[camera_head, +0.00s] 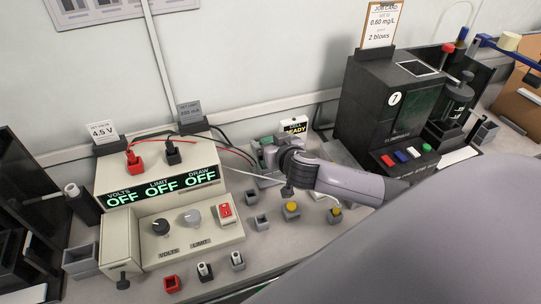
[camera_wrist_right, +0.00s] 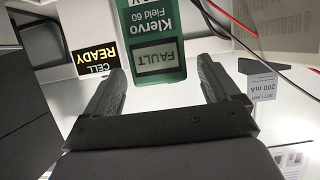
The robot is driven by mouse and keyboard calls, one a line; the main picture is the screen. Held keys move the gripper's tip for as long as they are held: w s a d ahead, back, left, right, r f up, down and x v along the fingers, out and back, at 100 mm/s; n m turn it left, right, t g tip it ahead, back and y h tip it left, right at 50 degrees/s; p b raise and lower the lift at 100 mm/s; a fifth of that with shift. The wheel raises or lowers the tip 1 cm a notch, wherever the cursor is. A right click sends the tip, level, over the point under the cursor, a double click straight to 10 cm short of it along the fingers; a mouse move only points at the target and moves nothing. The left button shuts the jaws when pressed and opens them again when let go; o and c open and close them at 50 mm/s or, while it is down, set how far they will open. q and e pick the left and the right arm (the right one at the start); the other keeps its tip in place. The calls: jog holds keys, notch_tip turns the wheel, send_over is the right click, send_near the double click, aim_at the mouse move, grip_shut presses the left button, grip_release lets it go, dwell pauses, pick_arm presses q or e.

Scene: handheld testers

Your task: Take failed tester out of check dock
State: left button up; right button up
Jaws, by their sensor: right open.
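The failed tester is a green handheld unit marked "Klervo Field 60", with "FAULT" on its screen (camera_wrist_right: 156,58). It appears upside down in the right wrist view. In the head view only a small green part of the tester (camera_head: 266,140) shows behind my right gripper (camera_head: 268,154). The gripper is open, with one finger on each side of the tester in the wrist view (camera_wrist_right: 160,72); contact cannot be told. The check dock (camera_head: 266,182) is grey and mostly hidden by my gripper and arm. My left gripper is not in view.
A "CELL READY" sign (camera_head: 294,127) stands behind the dock. A power supply (camera_head: 160,182) with red and black leads is at left. A dark machine (camera_head: 388,110) stands at right. Small grey holders (camera_head: 291,211), some with yellow knobs, sit in front of the dock.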

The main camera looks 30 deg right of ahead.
jog(key=c, duration=1.5)
jog(key=shift+r, duration=0.1)
jog(key=shift+c, duration=0.2)
